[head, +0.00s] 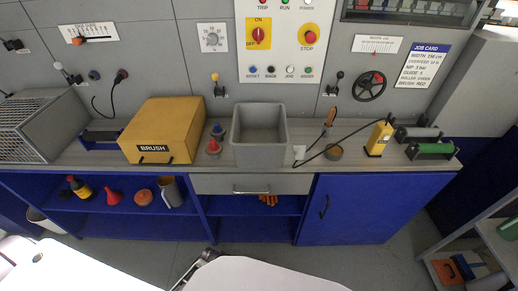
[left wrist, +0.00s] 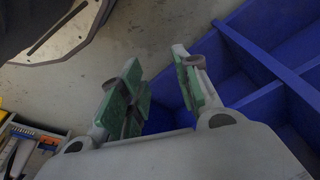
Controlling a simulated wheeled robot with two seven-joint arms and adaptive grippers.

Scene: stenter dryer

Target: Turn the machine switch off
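The machine switch is a red rotary knob (head: 258,34) on a yellow plate, on the white control panel (head: 284,72) at the upper middle of the head view. ON is printed above the knob and OFF at its lower left. The knob's grip looks upright, in line with ON. My left gripper (left wrist: 158,88) shows in the left wrist view with its green-padded fingers apart and nothing between them. It is over the floor near blue shelving, away from the switch. I cannot make out my right gripper in either view.
A red STOP button (head: 309,35) sits right of the switch. Below the panel, the counter holds a yellow BRUSH box (head: 163,130), an open grey bin (head: 260,136) and a yellow handheld device (head: 379,138). Small levers (head: 217,84) stick out of the wall. Blue shelving (left wrist: 245,75) borders the floor.

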